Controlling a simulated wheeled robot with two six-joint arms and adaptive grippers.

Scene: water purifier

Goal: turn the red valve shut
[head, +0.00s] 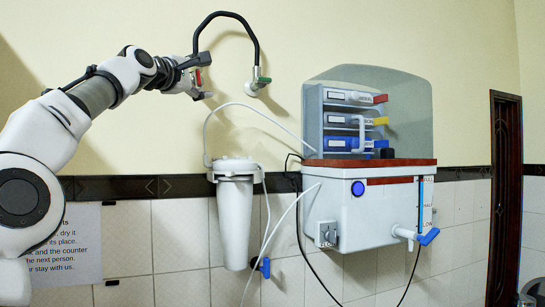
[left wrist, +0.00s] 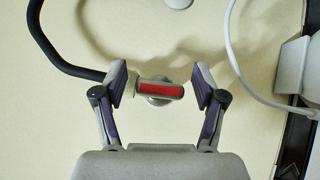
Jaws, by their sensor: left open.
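The red valve (left wrist: 160,90) is a short bar with a red face on a round metal stem at the wall. It lies crosswise between the fingers of my left gripper (left wrist: 160,82) in the left wrist view. Most of the valve is hidden there. My right gripper is not in view.
A black hose (head: 236,14) arcs from beside my left gripper to a green-handled valve (head: 262,81) on the right. Below are a white filter canister (head: 235,220) and a white purifier tank (head: 365,215) with a blue tap (head: 428,237). White tubes hang between them.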

